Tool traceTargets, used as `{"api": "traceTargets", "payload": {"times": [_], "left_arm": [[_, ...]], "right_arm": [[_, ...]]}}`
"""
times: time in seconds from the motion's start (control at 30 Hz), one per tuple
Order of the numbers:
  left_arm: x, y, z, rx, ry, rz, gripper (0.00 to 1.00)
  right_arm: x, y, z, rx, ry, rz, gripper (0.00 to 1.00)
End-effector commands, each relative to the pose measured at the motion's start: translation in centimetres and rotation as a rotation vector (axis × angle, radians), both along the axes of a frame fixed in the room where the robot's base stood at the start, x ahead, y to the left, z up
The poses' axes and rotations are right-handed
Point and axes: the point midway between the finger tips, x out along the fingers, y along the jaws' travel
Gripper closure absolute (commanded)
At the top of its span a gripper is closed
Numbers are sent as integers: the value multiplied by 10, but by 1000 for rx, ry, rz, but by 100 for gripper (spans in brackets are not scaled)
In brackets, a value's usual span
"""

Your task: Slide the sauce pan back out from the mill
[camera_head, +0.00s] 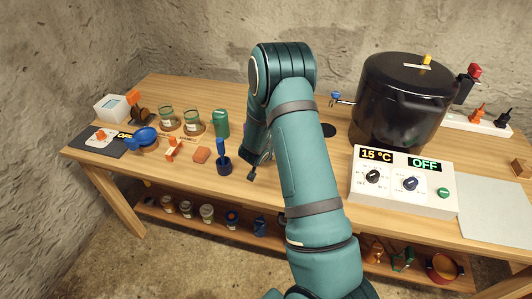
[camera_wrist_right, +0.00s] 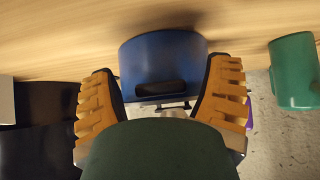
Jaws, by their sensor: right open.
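A blue pan-like vessel with a handle (camera_head: 145,136) stands at the left of the bench in the head view; it looks like the sauce pan. A dark and orange device (camera_head: 140,114) stands just behind it and may be the mill. I cannot tell whether the two touch. My right arm crosses the middle of the head view and mostly hides its gripper. In the right wrist view my right gripper (camera_wrist_right: 160,68) is open. A blue rounded thing with a dark slot (camera_wrist_right: 162,52) shows between and beyond its fingers, apparently not gripped. My left gripper is not in view.
A large dark pot (camera_head: 400,105) and a control box (camera_head: 402,183) stand at the right. More jars fill the lower shelf.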

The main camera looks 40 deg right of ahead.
Motion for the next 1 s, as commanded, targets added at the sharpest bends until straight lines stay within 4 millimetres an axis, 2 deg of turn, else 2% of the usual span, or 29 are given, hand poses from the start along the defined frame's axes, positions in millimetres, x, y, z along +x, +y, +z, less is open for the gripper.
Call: {"api": "traceTargets", "payload": {"times": [0.23,0.7,1.0], "left_arm": [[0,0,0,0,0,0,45],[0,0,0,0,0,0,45],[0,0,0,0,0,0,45]], "right_arm": [[-5,11,13,1,-3,3,22],[-36,64,75,0,-3,1,22],[-43,73,85,0,0,0,22]]}}
